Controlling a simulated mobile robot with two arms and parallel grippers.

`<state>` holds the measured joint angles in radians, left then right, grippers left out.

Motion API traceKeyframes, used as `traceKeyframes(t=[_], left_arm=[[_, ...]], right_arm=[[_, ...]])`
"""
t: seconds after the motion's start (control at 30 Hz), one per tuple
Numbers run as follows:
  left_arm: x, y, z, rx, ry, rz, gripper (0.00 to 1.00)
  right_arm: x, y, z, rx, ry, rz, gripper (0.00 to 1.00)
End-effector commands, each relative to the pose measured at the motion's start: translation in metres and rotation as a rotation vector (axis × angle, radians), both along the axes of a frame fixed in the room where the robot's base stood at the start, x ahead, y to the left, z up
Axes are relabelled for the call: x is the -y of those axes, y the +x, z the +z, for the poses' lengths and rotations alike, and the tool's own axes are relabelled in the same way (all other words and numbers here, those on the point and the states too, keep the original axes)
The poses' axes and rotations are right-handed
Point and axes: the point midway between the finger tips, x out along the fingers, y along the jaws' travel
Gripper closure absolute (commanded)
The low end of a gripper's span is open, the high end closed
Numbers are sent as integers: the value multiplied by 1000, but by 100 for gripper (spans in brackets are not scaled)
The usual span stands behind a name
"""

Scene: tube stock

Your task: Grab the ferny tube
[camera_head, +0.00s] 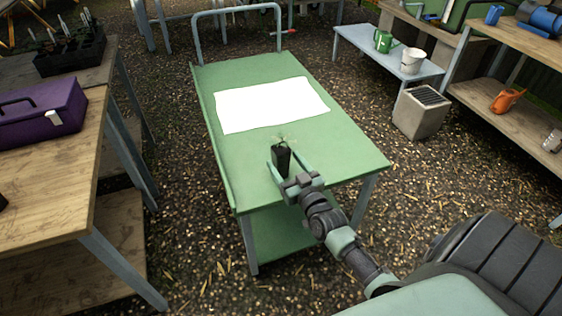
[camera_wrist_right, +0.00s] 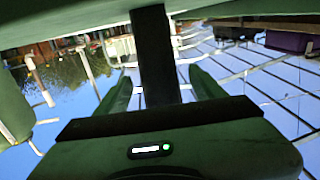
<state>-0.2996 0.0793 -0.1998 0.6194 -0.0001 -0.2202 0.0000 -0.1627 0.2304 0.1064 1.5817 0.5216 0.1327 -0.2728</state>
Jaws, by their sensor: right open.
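The ferny tube is a narrow black pot (camera_head: 282,160) with a small tuft of fine green leaves at its top. It is upright at the near part of the green cart's top (camera_head: 345,160). My right gripper (camera_head: 285,157) is open, with one finger on each side of the tube. In the right wrist view the dark tube (camera_wrist_right: 155,60) is between the two green fingers (camera_wrist_right: 160,88), and gaps show on both sides of it. The tube's foot is partly hidden by the gripper in the head view. My left gripper is in neither view.
A white sheet (camera_head: 270,105) lies on the cart behind the tube. A wooden bench (camera_head: 60,165) at the left holds a purple toolbox (camera_head: 40,112) and a black tray of tubes (camera_head: 70,60). A low bench (camera_head: 365,45) at the right holds a green watering can (camera_head: 383,41) and a white bucket (camera_head: 412,61).

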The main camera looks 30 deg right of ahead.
Motion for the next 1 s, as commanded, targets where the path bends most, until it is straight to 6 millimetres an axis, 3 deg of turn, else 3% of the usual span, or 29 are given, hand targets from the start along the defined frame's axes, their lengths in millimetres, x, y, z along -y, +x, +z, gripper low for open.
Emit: traceKeyframes(t=[0.2, 0.47, 0.57, 0.73, 1.0], left_arm=[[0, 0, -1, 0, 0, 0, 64], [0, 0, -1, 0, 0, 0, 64], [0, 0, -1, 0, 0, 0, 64], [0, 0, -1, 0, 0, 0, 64], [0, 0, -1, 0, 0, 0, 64]], right_arm=[[5, 29, -2, 1, -1, 1, 32], [5, 32, -2, -1, -1, 1, 32], [5, 32, -2, -1, -1, 1, 54], [5, 31, -2, -1, -1, 1, 100], [5, 32, -1, 1, -1, 1, 100]])
